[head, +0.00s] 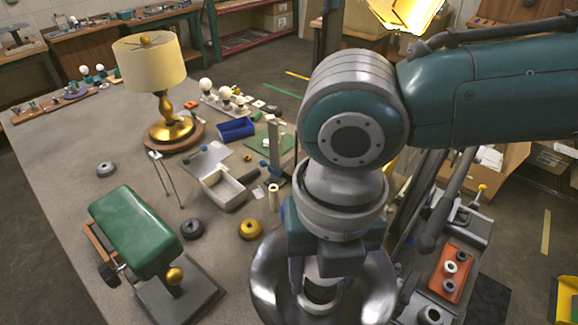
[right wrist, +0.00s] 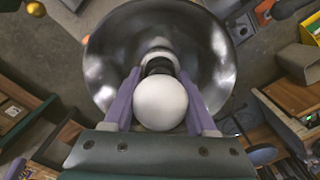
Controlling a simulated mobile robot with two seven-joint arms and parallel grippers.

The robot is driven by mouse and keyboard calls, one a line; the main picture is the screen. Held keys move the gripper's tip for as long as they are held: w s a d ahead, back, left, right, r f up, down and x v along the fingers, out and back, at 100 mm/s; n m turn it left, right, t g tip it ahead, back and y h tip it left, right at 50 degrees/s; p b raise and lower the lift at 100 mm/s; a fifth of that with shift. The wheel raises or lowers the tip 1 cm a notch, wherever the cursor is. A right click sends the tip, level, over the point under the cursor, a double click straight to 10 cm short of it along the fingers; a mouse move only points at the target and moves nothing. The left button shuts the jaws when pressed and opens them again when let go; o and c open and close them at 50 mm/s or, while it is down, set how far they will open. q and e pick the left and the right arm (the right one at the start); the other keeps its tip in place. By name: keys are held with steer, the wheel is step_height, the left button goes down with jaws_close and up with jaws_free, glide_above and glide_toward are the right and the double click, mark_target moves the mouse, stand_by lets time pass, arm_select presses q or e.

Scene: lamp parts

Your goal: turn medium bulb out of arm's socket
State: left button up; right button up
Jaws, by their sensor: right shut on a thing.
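The round white medium bulb (right wrist: 160,103) sits between the two purple fingers of my right gripper (right wrist: 160,84) in the right wrist view. The gripper is shut on it. Past the bulb, its neck meets the socket (right wrist: 158,61) in the middle of a shiny metal bowl-shaped shade (right wrist: 112,62). I cannot tell how far the bulb is screwed in. In the head view my right gripper (head: 322,280) points down into the metal shade (head: 268,278), and the bulb is hidden there. My left gripper is in neither view.
An orange tray (head: 452,270) lies at the right.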

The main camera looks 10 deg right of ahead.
steer(key=shift+n, duration=1)
steer(key=n+b, duration=0.1)
steer(key=n, duration=0.2)
steer(key=shift+w+n, duration=0.1)
steer(key=shift+n, duration=0.2)
steer(key=n, duration=0.3)
steer(key=shift+r+b, duration=0.1)
steer(key=shift+b, duration=0.2)
